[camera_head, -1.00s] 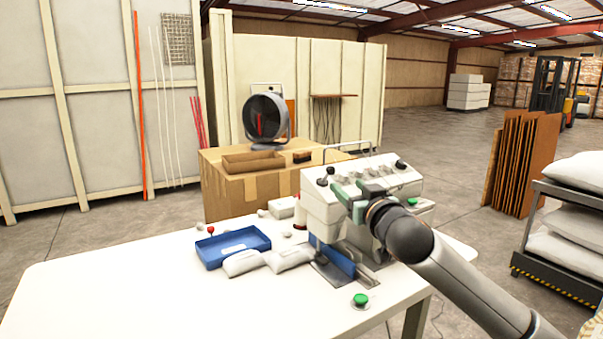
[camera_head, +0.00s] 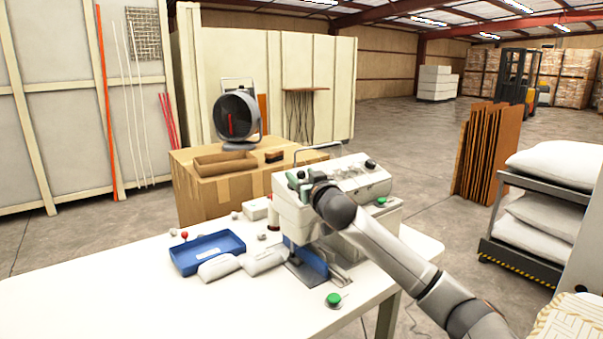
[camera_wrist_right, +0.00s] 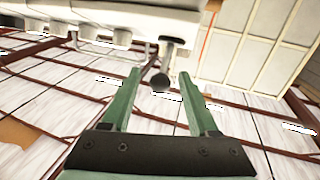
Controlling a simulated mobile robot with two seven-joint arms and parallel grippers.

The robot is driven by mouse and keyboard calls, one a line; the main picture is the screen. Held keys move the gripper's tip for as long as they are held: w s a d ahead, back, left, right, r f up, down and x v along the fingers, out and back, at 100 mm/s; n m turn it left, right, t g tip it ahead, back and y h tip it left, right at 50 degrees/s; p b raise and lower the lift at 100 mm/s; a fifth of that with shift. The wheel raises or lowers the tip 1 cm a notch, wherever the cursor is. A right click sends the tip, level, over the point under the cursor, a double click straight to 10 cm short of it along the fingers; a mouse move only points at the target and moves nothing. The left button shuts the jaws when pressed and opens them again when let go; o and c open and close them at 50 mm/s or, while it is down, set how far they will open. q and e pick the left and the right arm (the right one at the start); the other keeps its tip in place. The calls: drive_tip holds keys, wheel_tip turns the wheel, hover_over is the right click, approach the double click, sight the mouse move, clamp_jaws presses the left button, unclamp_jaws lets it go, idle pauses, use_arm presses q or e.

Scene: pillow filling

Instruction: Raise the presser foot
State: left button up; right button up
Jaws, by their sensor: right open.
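The white sewing machine (camera_head: 292,216) stands on the white table (camera_head: 130,290), with a blue guard or plate (camera_head: 314,264) low at its front. My right gripper (camera_head: 296,179) is at the upper left of the machine's head and hides part of it. In the right wrist view, its two green fingers (camera_wrist_right: 160,77) are spread open. A dark round knob (camera_wrist_right: 160,83) on a short stem shows between the fingertips, with no clear contact. The machine's pale body (camera_wrist_right: 110,12) fills the top of that view. The presser foot itself cannot be made out. My left gripper is not in view.
A blue tray (camera_head: 207,252) and white pouches (camera_head: 219,267) lie left of the machine. A green button (camera_head: 333,300) sits at the table's front. A cardboard box (camera_head: 235,200) with a fan (camera_head: 237,117) stands behind. A pillow cart (camera_head: 515,262) is at the right.

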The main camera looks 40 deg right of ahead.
drive_tip(key=shift+w, duration=0.2)
drive_tip(key=shift+c, duration=0.3)
clamp_jaws()
